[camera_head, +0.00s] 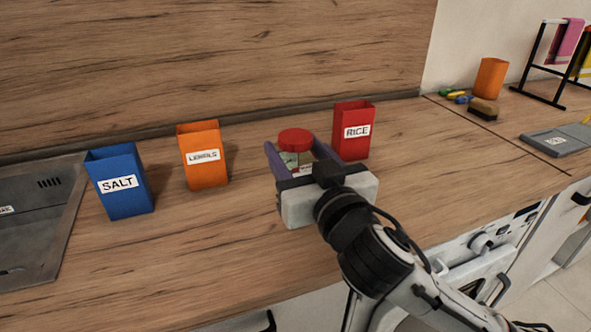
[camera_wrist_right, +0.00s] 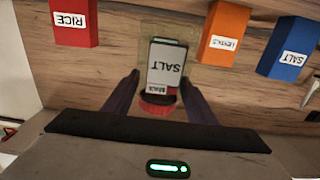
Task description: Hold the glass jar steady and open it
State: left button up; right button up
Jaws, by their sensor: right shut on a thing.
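The glass jar (camera_head: 292,160) with a red lid (camera_head: 296,138) stands upright on the wooden counter between the orange and red bins. In the right wrist view the jar (camera_wrist_right: 165,62) shows a white label reading SALT, with its red lid (camera_wrist_right: 158,104) nearest the camera. My right gripper (camera_head: 295,158) is shut on the jar, one purple finger on each side. The gripper body hides the lower part of the jar in the head view. The lid sits on the jar. My left gripper is in neither view.
A blue SALT bin (camera_head: 120,200) and an orange LENTILS bin (camera_head: 205,172) stand left of the jar. A red RICE bin (camera_head: 354,150) stands close behind its right side. A sink (camera_head: 35,240) is at far left. The front counter is clear.

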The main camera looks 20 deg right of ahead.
aim_at(296, 136)
notch_tip(296, 136, up, 4)
jog(key=shift+f, duration=0.25)
jog(key=o, duration=0.4)
jog(key=shift+f, duration=0.1)
jog(key=c, duration=0.8)
jog(key=shift+o, duration=0.2)
